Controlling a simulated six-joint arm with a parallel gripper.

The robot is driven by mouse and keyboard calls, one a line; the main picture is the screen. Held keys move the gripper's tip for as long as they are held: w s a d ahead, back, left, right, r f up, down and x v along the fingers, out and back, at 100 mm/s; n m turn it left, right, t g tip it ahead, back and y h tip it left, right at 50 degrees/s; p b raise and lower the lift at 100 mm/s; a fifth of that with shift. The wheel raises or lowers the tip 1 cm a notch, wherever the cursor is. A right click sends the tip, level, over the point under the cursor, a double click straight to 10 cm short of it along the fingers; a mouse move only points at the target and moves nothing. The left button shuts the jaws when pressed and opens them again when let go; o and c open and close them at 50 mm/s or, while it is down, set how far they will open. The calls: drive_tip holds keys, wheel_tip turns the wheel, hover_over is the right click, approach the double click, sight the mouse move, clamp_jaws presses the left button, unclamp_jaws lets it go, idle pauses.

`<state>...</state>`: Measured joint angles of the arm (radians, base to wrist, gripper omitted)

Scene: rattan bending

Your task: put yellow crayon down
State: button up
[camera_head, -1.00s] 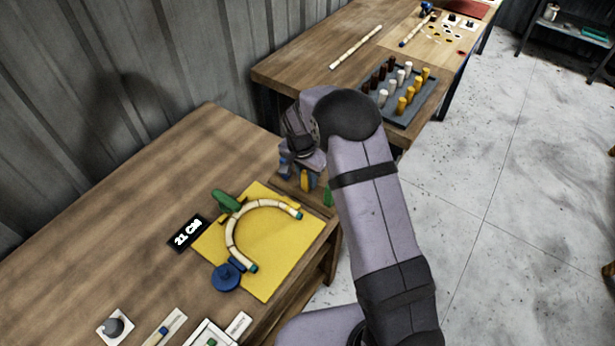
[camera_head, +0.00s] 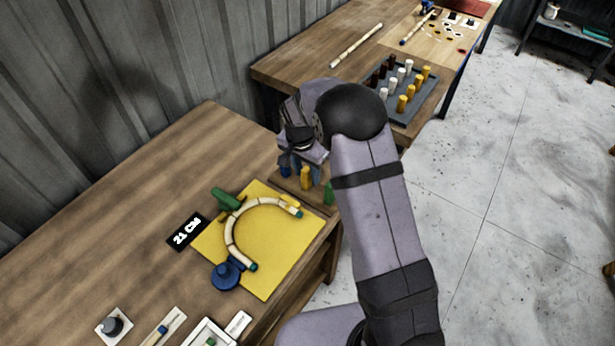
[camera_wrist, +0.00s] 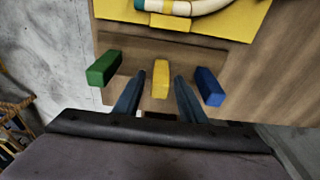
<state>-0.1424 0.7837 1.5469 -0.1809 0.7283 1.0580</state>
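The yellow crayon (camera_head: 306,178) stands in a wooden holder at the right end of the near table, between a blue crayon (camera_head: 285,171) and a green crayon (camera_head: 328,194). In the wrist view the yellow crayon (camera_wrist: 160,79) lies between the two fingers of my gripper (camera_wrist: 160,92), with a visible gap on each side. My gripper is open, above the holder (camera_wrist: 200,48). The green crayon (camera_wrist: 104,68) is to the left and the blue crayon (camera_wrist: 209,87) to the right. In the head view my wrist partly hides the fingers and holder.
A bent rattan piece (camera_head: 233,229) lies on a yellow board (camera_head: 272,245) close to the holder, with a green block (camera_head: 226,200) and blue knob (camera_head: 226,275) beside it. A peg tray (camera_head: 400,116) stands on the back table.

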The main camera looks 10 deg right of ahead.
wheel_tip(320, 180, up, 10)
drive_tip(key=s+a+b, duration=0.1)
drive_tip(key=b, duration=0.1)
drive_tip(key=s+d+f+n, duration=0.1)
drive_tip(key=s+n, duration=0.2)
drive_tip(key=s, duration=0.6)
drive_tip(key=s+d+f+n, duration=0.1)
drive_tip(key=s+d+n, duration=0.1)
drive_tip(key=s, duration=0.7)
drive_tip(key=s+d+f+n+g+y, duration=0.1)
drive_tip(key=s+n, duration=0.3)
drive_tip(key=s, duration=0.5)
drive_tip(key=shift+d+f, duration=0.35)
drive_tip(key=shift+d, duration=0.2)
